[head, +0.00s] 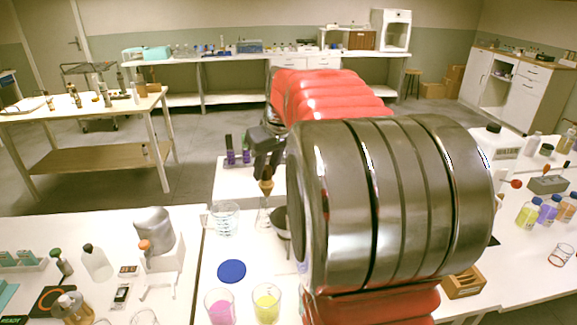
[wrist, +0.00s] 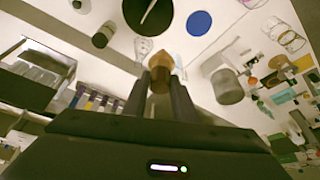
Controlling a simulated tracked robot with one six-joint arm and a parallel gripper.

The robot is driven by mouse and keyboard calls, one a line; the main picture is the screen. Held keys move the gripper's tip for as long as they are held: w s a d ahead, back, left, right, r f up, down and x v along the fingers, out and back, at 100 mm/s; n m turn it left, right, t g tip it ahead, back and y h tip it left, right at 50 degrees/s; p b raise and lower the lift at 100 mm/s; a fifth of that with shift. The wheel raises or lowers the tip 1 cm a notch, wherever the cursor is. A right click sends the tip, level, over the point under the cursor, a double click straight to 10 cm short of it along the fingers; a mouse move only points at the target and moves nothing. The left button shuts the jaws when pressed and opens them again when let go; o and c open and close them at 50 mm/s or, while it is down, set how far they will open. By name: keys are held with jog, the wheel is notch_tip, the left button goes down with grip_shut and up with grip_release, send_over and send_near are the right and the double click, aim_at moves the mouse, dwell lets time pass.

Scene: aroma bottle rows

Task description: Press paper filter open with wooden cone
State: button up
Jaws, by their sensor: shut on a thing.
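My gripper (head: 266,168) points down over the white bench in the middle of the head view. It is shut on the wooden cone (head: 266,187), a small brown piece held between the fingertips. The cone also shows between the two dark fingers in the wrist view (wrist: 159,78). A clear glass vessel (head: 263,220) stands just below the cone; whether they touch is unclear. A small white piece (wrist: 178,65) shows right behind the cone in the wrist view; I cannot tell whether it is the paper filter. My arm covers much of the bench on the right.
A glass beaker (head: 224,218) stands just left of the vessel. A blue disc (head: 231,271) lies in front, with pink (head: 220,307) and yellow (head: 265,305) beakers nearer. Purple bottles (head: 231,152) stand behind my gripper.

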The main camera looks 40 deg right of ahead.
jog(key=shift+m, duration=0.5)
jog(key=s+d, duration=0.2)
jog(key=s+d+r, duration=0.1)
jog(key=s+d, duration=0.1)
jog(key=shift+f, duration=0.15)
notch_tip(320, 180, down, 8)
dwell(0.7)
jog(key=shift+f, duration=0.4)
dwell(1.3)
jog(key=shift+r, duration=0.1)
notch_tip(320, 180, up, 9)
dwell(1.6)
jog(key=shift+a, duration=0.1)
dwell(0.4)
